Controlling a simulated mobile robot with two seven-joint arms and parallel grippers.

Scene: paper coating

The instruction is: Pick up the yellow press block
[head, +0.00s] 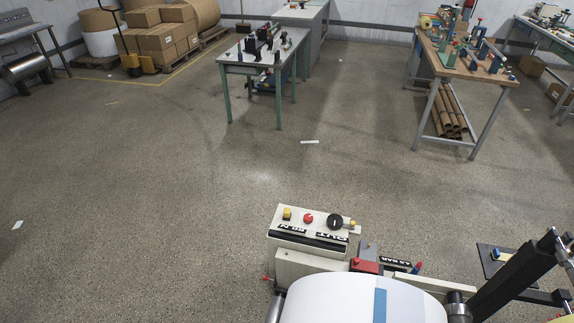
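No piece can be told for certain as the yellow press block. A small yellow piece (352,225) is at the panel's right end. Another yellow piece (501,256) lies on a dark plate (488,262) at the lower right. Neither gripper can be made out in the head view.
A white paper roll (345,300) fills the bottom middle, with a black bar (515,280) to its right. A green-legged table (235,67) and a cluttered wooden bench (450,66) stand farther back. Stacked cartons (158,42) are at the back left. The floor between is mostly clear.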

